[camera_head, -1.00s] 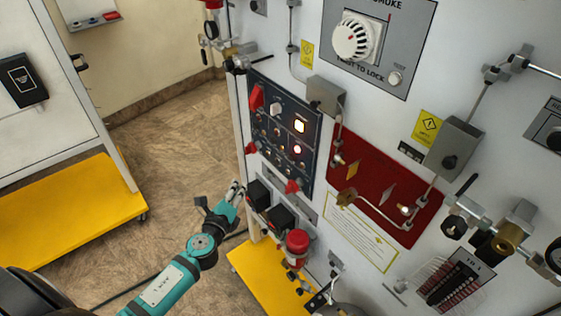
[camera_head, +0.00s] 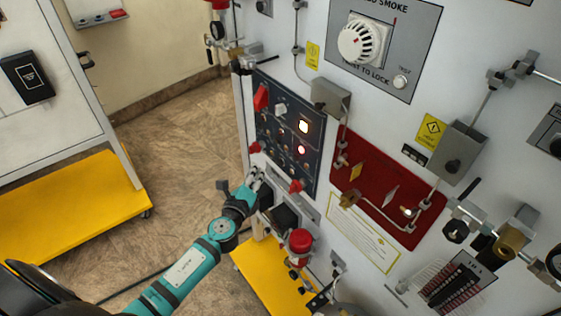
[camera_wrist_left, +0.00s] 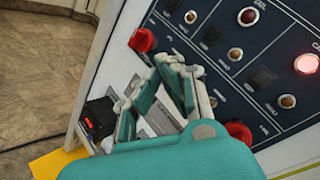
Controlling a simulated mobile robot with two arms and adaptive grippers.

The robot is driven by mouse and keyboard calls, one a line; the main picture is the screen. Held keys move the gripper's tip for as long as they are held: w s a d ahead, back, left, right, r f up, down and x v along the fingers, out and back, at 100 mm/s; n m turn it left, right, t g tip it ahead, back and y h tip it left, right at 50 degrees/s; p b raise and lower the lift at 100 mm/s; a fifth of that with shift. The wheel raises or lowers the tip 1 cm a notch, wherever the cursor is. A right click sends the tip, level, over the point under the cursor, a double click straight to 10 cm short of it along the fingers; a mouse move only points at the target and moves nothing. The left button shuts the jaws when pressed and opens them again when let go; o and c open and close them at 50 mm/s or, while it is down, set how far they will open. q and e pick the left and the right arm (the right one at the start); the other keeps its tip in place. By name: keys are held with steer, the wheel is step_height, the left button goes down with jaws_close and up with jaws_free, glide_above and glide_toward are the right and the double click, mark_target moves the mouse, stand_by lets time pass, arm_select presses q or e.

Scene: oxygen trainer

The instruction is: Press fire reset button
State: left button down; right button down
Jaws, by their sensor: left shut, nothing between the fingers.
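The dark blue control panel (camera_head: 291,117) is on the white wall unit, with several small buttons, switches and lamps. A lit white lamp (camera_head: 303,126) and a lit red lamp (camera_head: 301,149) show on it. Red knobs sit along its edges, one at the lower left (camera_head: 255,148) and one at the bottom (camera_head: 295,186). The panel fills the upper right of the left wrist view (camera_wrist_left: 245,60). I cannot read which button is the fire reset. My left gripper (camera_head: 256,176) is shut and empty, just below the panel's lower left edge. My right gripper is not in view.
Black boxes (camera_head: 285,216) and a red mushroom button (camera_head: 299,240) stick out below the panel. A red plate with pipes (camera_head: 370,205) is to its right. A yellow-based cart (camera_head: 75,205) stands at left. Floor (camera_head: 175,135) between is clear.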

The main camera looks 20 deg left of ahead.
mark_target(281, 162)
arm_select(q)
steer(key=w+d, duration=0.1)
steer(key=w, duration=0.1)
steer(key=w+d, duration=0.1)
steer(key=w, duration=0.1)
steer(key=shift+d, duration=0.15)
stand_by(1.4)
steer(key=shift+w+d, duration=0.25)
steer(key=shift+w, duration=0.05)
steer(key=shift+w+d, duration=0.15)
steer(key=shift+w, duration=0.2)
stand_by(0.6)
stand_by(0.4)
steer(key=shift+s+a, duration=0.35)
steer(key=shift+s, duration=0.35)
